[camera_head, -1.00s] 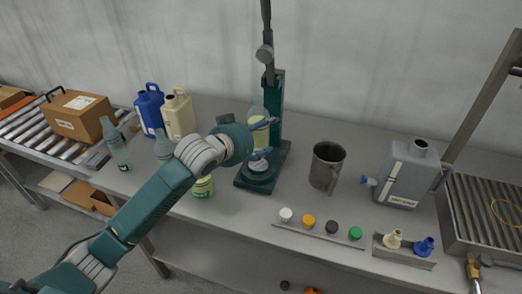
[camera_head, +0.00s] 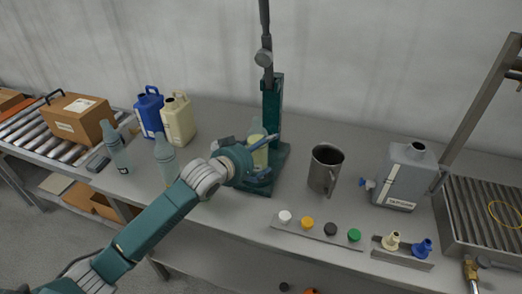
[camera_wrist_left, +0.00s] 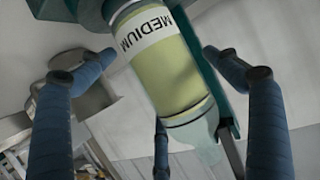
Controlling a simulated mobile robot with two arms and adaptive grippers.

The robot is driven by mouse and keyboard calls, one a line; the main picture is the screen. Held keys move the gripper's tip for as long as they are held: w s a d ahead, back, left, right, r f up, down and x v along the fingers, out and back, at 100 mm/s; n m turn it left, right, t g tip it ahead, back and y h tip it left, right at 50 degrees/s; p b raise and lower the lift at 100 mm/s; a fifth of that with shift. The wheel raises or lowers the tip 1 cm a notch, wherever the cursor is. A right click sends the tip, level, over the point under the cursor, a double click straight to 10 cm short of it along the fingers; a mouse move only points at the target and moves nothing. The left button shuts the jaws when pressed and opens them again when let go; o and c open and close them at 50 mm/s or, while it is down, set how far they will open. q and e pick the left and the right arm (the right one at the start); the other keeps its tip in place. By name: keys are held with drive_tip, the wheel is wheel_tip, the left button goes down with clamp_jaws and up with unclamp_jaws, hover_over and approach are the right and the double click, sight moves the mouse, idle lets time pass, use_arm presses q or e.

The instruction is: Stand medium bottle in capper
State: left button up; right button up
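The medium bottle (camera_head: 257,150), clear with pale yellow liquid, stands upright inside the dark green capper (camera_head: 271,115). Its white "MEDIUM" label shows in the left wrist view, where the bottle (camera_wrist_left: 165,70) meets the green base at the top of the picture. My left gripper (camera_head: 268,158) is at the capper, its fingers around the bottle. In the left wrist view the fingers of my left gripper (camera_wrist_left: 150,95) are spread, with gaps between them and the bottle. The gripper hides the bottle's lower part in the head view. My right gripper is not in view.
A metal jug (camera_head: 325,168) stands right of the capper. Coloured caps (camera_head: 307,223) lie in a row along the front edge. Two clear bottles (camera_head: 165,155) and two jugs (camera_head: 178,120) stand left. A grey canister (camera_head: 405,175) is right.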

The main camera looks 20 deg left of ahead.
use_arm(q)
drive_tip(key=shift+r, duration=0.1)
drive_tip(key=b+v, duration=0.1)
drive_tip(key=v, duration=1.1)
drive_tip(key=shift+b, duration=0.3)
drive_tip(key=shift+r, duration=0.1)
